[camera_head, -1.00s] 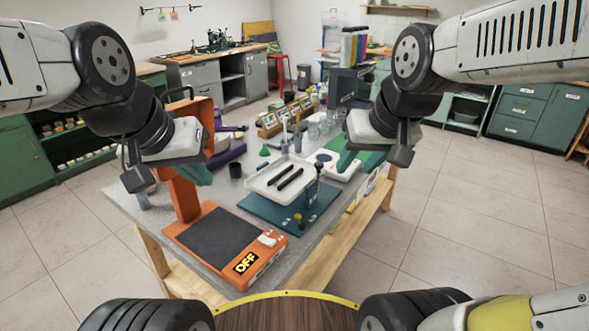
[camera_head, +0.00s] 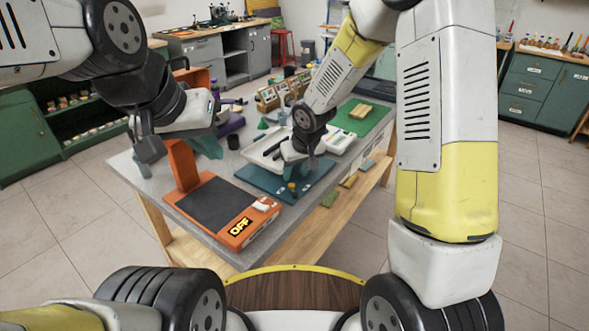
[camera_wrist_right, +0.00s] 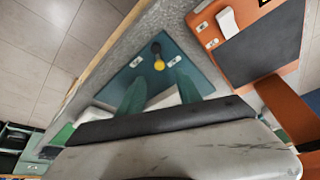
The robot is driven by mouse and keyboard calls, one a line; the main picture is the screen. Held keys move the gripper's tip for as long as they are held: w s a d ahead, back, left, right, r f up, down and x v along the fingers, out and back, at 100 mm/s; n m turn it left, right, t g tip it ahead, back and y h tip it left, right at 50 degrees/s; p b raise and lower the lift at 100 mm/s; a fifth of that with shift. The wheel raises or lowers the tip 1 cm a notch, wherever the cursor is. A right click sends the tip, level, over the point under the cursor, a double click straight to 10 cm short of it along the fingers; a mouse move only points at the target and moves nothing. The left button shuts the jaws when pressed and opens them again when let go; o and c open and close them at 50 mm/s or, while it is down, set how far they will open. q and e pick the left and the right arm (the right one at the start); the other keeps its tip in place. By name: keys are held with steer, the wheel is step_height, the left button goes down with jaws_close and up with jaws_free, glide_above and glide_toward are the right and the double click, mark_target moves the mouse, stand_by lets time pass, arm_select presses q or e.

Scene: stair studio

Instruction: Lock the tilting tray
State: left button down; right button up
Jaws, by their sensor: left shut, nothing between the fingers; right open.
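The white tilting tray (camera_head: 258,152) stands over a teal base plate (camera_head: 262,181) on the table, with dark bars in it. My right gripper hides its right part. A small post with a yellow knob (camera_head: 292,187) rises from the plate's front; it also shows in the right wrist view (camera_wrist_right: 159,64). My right gripper (camera_head: 304,172) is over the tray's right side. In the right wrist view its two teal fingers (camera_wrist_right: 160,88) are apart, with the knob beyond their tips, not between them. My left gripper (camera_head: 209,149) is shut and empty, above the table left of the tray.
An orange device (camera_head: 216,207) with a dark top and an "OFF" display sits left of the plate. A black cup (camera_head: 233,142) stands behind it. A green mat (camera_head: 362,117) with a wooden block lies at the back right.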

mark_target(292, 185)
steer(key=x, duration=0.6)
steer(key=shift+w+f, duration=0.1)
steer(key=shift+f, duration=0.25)
jaws_close()
